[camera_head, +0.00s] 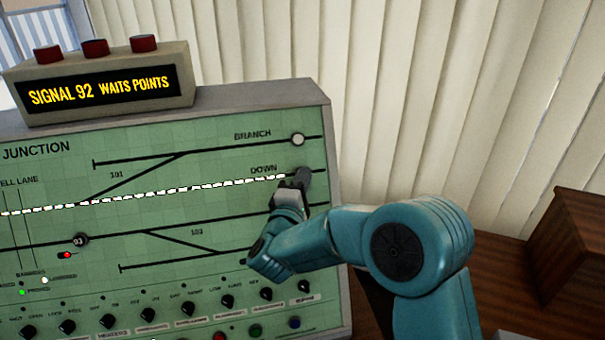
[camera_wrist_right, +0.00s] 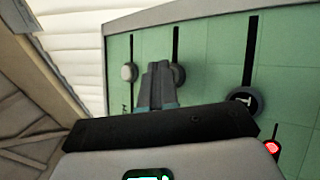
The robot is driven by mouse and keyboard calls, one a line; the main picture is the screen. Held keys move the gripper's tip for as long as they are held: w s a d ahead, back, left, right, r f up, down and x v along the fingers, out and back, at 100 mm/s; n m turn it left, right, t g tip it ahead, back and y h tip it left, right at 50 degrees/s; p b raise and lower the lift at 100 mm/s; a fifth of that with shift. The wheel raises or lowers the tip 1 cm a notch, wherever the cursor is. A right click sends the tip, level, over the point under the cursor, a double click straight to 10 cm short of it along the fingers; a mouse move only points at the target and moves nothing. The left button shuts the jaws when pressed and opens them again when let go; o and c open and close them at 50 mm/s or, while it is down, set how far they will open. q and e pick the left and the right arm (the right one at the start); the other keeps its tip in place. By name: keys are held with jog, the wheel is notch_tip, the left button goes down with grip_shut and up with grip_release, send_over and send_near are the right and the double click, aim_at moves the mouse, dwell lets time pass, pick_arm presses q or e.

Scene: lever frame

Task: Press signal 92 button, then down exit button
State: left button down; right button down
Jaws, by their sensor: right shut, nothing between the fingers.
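The down exit button (camera_head: 302,178) is a grey round knob at the right end of the DOWN line on the green panel (camera_head: 215,215). It also shows in the right wrist view (camera_wrist_right: 179,74). My right gripper (camera_head: 292,186) is shut and empty, its tips at this button and partly covering it. In the right wrist view its closed fingers (camera_wrist_right: 158,70) overlap the button's left side. I cannot tell whether they touch it. I cannot identify a signal 92 button in these frames. The display (camera_head: 102,90) reads "SIGNAL 92 WAITS POINTS". My left gripper is out of view.
A pale branch button (camera_head: 298,139) sits just above the down button. A dark round signal button (camera_head: 80,240) with a lit red lamp (camera_head: 67,255) is at left. White dashes light the DOWN line. Several knobs line the panel's bottom. A wooden box (camera_head: 570,245) stands right.

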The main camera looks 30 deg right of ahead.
dwell(0.4)
jog(key=shift+s+a+r+p, duration=0.2)
jog(key=shift+s+r+p, duration=0.15)
jog(key=shift+s, duration=0.4)
jog(key=shift+r, duration=0.1)
jog(key=s, duration=0.1)
jog(key=s+r+p, duration=0.1)
jog(key=s, duration=0.1)
jog(key=s+a+r, duration=0.1)
jog(key=shift+s+r+p, duration=0.15)
jog(key=shift+p, duration=0.2)
dwell(0.4)
